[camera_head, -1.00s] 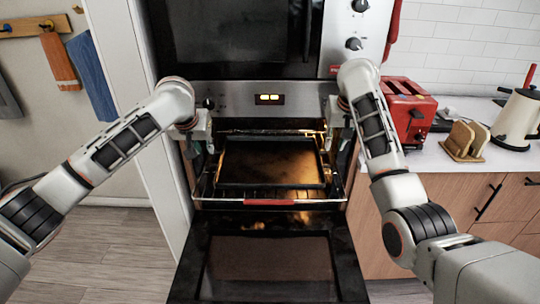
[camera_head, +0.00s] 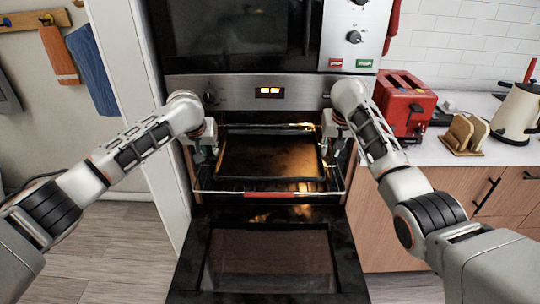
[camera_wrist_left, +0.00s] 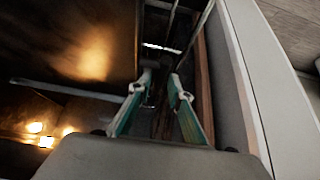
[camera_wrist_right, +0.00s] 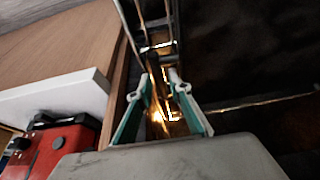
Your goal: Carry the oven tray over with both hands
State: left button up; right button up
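The dark oven tray (camera_head: 270,158) lies flat inside the lit, open oven, above a wire rack (camera_head: 215,192) with a red front strip. My left gripper (camera_head: 208,152) is at the left side of the oven opening, beside the tray's left edge. In the left wrist view its fingers (camera_wrist_left: 154,88) are apart, with nothing clearly held. My right gripper (camera_head: 333,152) is at the right side, beside the tray's right edge. In the right wrist view its fingers (camera_wrist_right: 163,85) are apart too. Contact with the tray cannot be made out.
The oven door (camera_head: 268,260) hangs open below the tray. A white panel (camera_head: 143,110) stands close on the left. On the right is a counter with a red toaster (camera_head: 403,103), a wooden rack (camera_head: 463,134) and a cream kettle (camera_head: 518,112). The floor at left is clear.

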pick_arm(q)
jog(key=shift+w+f, duration=0.1)
pick_arm(e)
jog(key=shift+w+f, duration=0.1)
pick_arm(q)
grip_shut()
pick_arm(e)
grip_shut()
pick_arm(q)
jog(key=shift+r, duration=0.2)
pick_arm(e)
jog(key=shift+r, duration=0.2)
